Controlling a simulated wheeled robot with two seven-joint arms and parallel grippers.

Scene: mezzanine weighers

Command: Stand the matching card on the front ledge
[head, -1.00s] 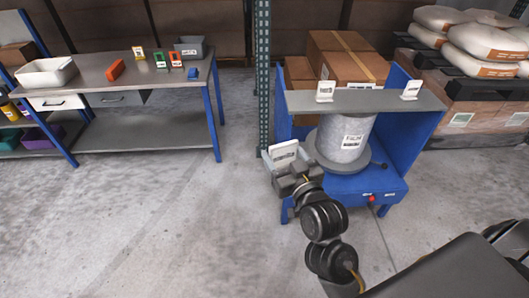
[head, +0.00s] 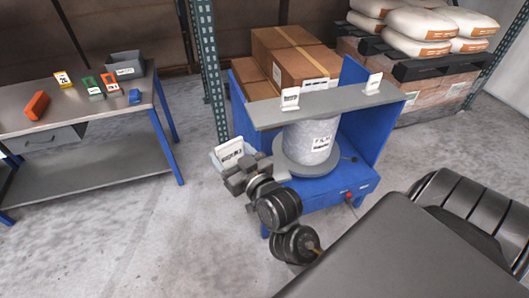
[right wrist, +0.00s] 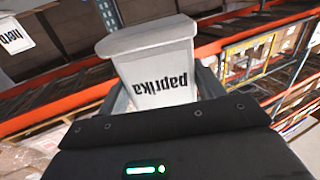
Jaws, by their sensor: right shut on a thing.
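A white card (head: 229,152) is held by my right gripper (head: 236,168), tilted, just left of the blue weigher stand (head: 368,135). In the right wrist view the card (right wrist: 155,50) reads "paprika" upside down, between the fingers. My right gripper is shut on it. A grey ledge (head: 335,104) spans the top front of the stand. Two small white cards stand on it, a left one (head: 290,99) and a right one (head: 373,84); their print is too small to read. Below the ledge a grey drum (head: 300,142) with a white label sits on a round plate. My left gripper is out of view.
A workbench (head: 60,112) at the left carries an orange block (head: 36,106), several coloured card holders and a grey bin (head: 125,65). A green rack post (head: 207,75) rises behind the stand. Cardboard boxes (head: 285,50) and sacks on pallets stand behind. The floor between bench and stand is clear.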

